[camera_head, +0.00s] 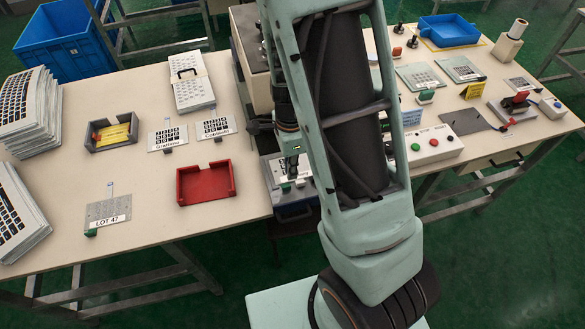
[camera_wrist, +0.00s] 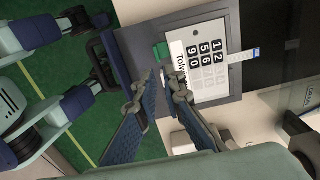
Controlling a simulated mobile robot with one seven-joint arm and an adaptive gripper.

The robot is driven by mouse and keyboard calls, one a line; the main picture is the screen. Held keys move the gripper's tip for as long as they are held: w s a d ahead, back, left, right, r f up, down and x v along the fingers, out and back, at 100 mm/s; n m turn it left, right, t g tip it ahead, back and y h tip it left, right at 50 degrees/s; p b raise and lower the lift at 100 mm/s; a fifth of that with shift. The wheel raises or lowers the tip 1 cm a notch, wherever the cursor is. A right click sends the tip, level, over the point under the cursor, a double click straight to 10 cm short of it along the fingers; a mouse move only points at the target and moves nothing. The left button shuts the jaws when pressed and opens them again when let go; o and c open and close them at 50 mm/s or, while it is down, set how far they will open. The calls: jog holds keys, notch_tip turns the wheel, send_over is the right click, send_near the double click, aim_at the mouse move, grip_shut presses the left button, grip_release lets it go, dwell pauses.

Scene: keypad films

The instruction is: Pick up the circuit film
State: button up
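Several films with tails are in view, and I cannot tell for certain which is the circuit film. A grey film labelled LOT 47 (camera_head: 108,211), with a tail and a green tab, lies flat at the table's front left. A white keypad film (camera_wrist: 205,65) with black number keys, a tail and a green block at its corner lies on a grey plate (camera_wrist: 228,20) in the wrist view. My gripper (camera_head: 290,172) is above this plate near the front edge; its fingertips (camera_wrist: 160,76) are apart with nothing between them, beside the film's labelled edge.
A red tray (camera_head: 206,198) and a dark tray (camera_head: 93,147) with a yellow label stand left of my gripper, beside two small keypad cards (camera_head: 168,139). Stacks of printed sheets (camera_head: 28,105) fill the left edge. A button box (camera_head: 435,147) stands to the right.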

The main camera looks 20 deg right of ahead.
aim_at(291, 185)
jog(key=shift+s+a+f, duration=0.1)
jog(key=shift+f, duration=3.2)
grip_shut()
jog(key=shift+r, duration=0.1)
